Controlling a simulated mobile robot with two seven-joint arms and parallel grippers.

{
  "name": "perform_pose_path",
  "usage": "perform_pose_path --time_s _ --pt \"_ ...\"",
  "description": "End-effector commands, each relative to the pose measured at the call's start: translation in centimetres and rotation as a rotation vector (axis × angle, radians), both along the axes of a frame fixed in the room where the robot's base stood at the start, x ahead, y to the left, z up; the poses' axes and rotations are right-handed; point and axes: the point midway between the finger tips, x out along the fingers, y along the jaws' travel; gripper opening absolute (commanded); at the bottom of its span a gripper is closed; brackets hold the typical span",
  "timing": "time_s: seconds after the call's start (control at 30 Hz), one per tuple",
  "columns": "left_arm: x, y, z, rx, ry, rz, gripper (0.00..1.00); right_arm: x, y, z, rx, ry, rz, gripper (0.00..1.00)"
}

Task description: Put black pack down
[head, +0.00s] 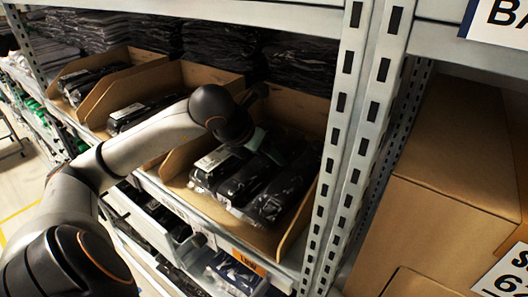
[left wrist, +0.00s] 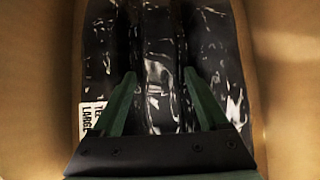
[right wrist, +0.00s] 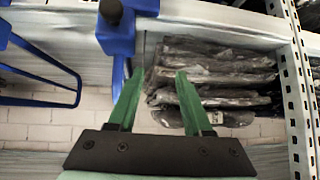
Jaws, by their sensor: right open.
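Several black packs in shiny clear plastic lie side by side in an open cardboard bin (head: 290,240) on the shelf. The middle black pack (left wrist: 160,60) shows between my left gripper's green fingers in the left wrist view. My left gripper (head: 256,138) is inside the bin, just over the packs. Its fingers (left wrist: 161,80) are spread apart, one on each side of the middle pack; whether they touch it I cannot tell. A white label (left wrist: 92,117) shows on the left pack. My right gripper (right wrist: 159,75) is open, with nothing between its fingers, and is away from the bin.
Other cardboard bins with black packs (head: 140,112) stand to the left. A perforated steel upright (head: 345,150) borders the bin on the right, with brown boxes (head: 450,190) beyond. In the right wrist view, blue frames (right wrist: 118,35) and stacked dark packs (right wrist: 215,75) are close by.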

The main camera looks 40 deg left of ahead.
Motion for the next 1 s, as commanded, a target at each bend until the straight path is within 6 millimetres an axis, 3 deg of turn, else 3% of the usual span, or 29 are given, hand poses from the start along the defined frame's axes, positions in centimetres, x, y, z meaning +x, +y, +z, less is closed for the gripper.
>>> perform_pose_path --time_s 0.47,0.73,1.0 --pt "-0.6 0.0 1.0 0.002 -0.003 0.001 0.87 0.1 0.0 0.1 0.001 -0.005 0.001 0.5" --pt "-4.1 -0.4 5.3 0.005 -0.006 0.0 0.87 0.0 0.2 -0.7 0.001 0.005 0.005 0.5" --pt "-6.8 -0.7 8.9 0.002 -0.005 0.001 0.87 0.4 0.5 -0.2 0.005 -0.007 0.01 0.5"
